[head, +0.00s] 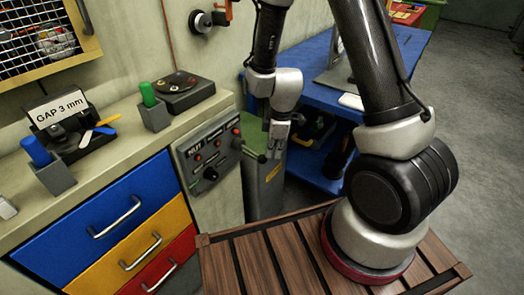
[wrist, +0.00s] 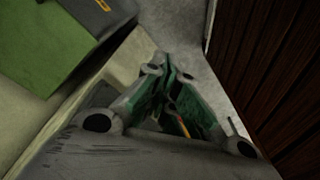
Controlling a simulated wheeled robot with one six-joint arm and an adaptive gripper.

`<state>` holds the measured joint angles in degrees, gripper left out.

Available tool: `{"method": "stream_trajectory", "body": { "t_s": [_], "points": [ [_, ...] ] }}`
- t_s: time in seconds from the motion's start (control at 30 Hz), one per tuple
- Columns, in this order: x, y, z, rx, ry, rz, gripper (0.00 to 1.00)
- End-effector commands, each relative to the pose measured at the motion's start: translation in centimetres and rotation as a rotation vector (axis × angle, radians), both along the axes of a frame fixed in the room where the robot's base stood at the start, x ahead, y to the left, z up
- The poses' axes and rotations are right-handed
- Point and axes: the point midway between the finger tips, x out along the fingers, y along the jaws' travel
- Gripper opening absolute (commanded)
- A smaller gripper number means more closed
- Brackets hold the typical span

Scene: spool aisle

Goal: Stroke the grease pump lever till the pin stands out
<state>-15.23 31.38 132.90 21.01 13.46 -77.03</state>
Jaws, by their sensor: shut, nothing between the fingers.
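My gripper (head: 275,150) points down in the middle of the head view, its fingers together and empty. In the wrist view its fingers (wrist: 167,68) meet at the tips. Right by the gripper in the head view stands a grey-green box-shaped unit (head: 264,193) with a yellow label, which may be the grease pump. A small green piece (head: 251,154) shows just left of the fingertips; I cannot tell whether it is the lever, or whether the fingers touch it. I cannot make out a pin. The wrist view shows a green block (wrist: 45,45) at upper left.
A control panel (head: 208,152) with red knobs is left of the gripper, by a counter with blue (head: 105,215), yellow and red drawers. A blue workbench (head: 310,62) stands behind. My slatted wooden deck (head: 270,255) fills the front. Grey floor is open at right.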

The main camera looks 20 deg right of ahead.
Motion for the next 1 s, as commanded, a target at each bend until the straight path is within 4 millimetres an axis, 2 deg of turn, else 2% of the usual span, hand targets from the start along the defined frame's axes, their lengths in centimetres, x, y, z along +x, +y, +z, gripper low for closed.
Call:
{"method": "stream_trajectory", "body": {
  "t_s": [0.27, 0.37, 0.47, 0.8, 1.0],
  "points": [
    [0.0, 0.0, 0.1, 0.001, -0.001, 0.002, 0.0],
    [0.1, 0.0, 0.7, 0.001, -0.003, 0.003, 0.0],
    [0.1, -0.1, 2.2, 0.003, -0.004, 0.003, 0.0],
    [-0.2, -0.9, 9.2, 0.001, -0.004, 0.001, 0.0],
    [-0.3, -1.1, 11.5, 0.001, 0.0, 0.0, 0.0]
  ]
}}
